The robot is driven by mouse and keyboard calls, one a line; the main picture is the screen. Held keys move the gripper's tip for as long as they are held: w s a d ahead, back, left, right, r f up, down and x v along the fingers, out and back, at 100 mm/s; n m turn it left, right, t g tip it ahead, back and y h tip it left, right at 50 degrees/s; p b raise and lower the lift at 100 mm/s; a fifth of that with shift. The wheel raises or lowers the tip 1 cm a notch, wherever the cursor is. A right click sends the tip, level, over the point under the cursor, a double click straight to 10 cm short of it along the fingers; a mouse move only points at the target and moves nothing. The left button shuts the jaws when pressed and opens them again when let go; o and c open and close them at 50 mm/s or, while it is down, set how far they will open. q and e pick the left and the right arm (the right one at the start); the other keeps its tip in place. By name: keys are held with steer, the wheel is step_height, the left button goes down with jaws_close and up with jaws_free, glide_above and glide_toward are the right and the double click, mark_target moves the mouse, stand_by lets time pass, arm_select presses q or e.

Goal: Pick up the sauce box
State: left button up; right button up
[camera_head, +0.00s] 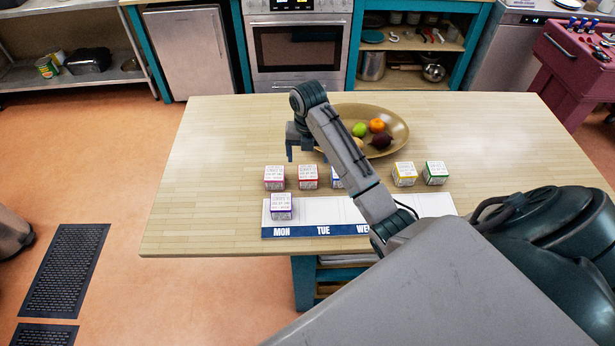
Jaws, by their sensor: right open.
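Several small white boxes with coloured edges stand on the wooden table; their print is too small to read, so I cannot tell which is the sauce box. A pink-edged box (274,178), a red-edged box (308,177) and a partly hidden blue-edged box (337,178) stand in a row. A yellow-edged box (404,175) and a green-edged box (435,173) stand further right. A purple-edged box (281,207) stands on the mat above "MON". My right gripper (303,152) is open and empty, above the table behind the pink and red boxes. My left gripper is out of view.
The white weekday mat (317,212) lies at the table's near edge, partly covered by my right arm. A wide bowl with fruit (398,130) stands behind the arm. The table's left part (205,180) is clear. An oven (297,50) and shelves stand beyond.

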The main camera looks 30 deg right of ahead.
mark_target(308, 172)
steer(key=shift+w+d+r+n, duration=0.15)
steer(key=shift+w+r+n, duration=0.15)
steer(key=shift+w+n, duration=0.1)
steer(key=shift+f, duration=0.1)
steer(key=shift+f+b, duration=0.35)
steer(key=shift+b, duration=0.2)
step_height(308, 172, down, 4)
steer(key=shift+f+b, duration=0.1)
steer(key=shift+b, duration=1)
step_height(308, 172, down, 4)
steer(key=p, duration=0.3)
steer(key=shift+s+f, duration=0.1)
steer(key=shift+f, duration=0.6)
steer(key=c, duration=1.1)
steer(key=shift+d, duration=0.1)
steer(key=shift+c, duration=0.2)
steer(key=shift+r, duration=0.1)
